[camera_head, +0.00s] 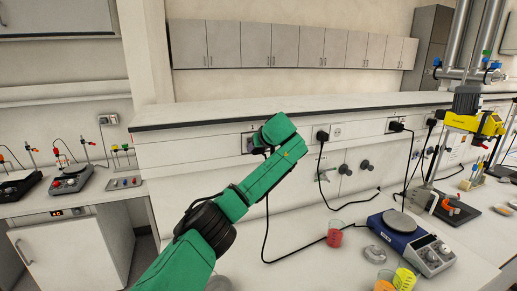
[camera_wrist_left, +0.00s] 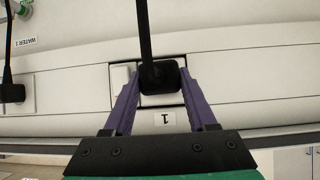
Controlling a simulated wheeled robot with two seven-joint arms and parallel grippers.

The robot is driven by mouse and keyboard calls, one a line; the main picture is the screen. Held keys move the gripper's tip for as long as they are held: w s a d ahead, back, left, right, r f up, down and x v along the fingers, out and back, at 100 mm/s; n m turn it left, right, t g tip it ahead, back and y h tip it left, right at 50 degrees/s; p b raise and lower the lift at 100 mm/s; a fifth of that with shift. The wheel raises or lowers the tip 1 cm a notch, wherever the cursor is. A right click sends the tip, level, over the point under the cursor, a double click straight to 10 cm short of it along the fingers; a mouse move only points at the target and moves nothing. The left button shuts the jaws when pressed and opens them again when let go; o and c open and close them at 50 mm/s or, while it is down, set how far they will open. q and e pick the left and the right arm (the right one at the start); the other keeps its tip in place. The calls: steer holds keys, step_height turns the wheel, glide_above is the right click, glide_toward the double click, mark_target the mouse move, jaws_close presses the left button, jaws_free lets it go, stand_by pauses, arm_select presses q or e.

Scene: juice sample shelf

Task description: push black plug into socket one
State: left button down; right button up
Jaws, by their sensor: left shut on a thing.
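The black plug (camera_wrist_left: 160,74) with its cord sits between the purple fingers of my left gripper (camera_wrist_left: 159,78) in the left wrist view. The gripper is shut on it. The plug is in front of socket one (camera_wrist_left: 176,99), whose label "1" (camera_wrist_left: 162,118) shows upside down below it. Whether its pins are inside the socket is hidden. In the head view my green left gripper (camera_head: 262,146) is at the wall panel over socket one (camera_head: 247,143) and covers most of the plug. My right gripper is not in view.
Another black plug (camera_head: 322,136) is in the panel to the right, beside an empty socket (camera_head: 337,131). The black cord (camera_head: 266,225) hangs to the bench. A red beaker (camera_head: 334,236) and a blue hotplate (camera_head: 410,238) stand on the bench at right.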

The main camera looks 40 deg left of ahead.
arm_select(q)
steer(key=shift+w+a, duration=0.35)
steer(key=shift+a, duration=0.2)
steer(key=shift+w+a, duration=0.35)
steer(key=shift+a, duration=0.2)
stand_by(0.7)
steer(key=shift+c, duration=0.6)
jaws_free()
steer(key=shift+f, duration=0.1)
steer(key=shift+d, duration=0.2)
steer(key=b+v, duration=0.7)
steer(key=v, duration=0.7)
steer(key=shift+d, duration=0.1)
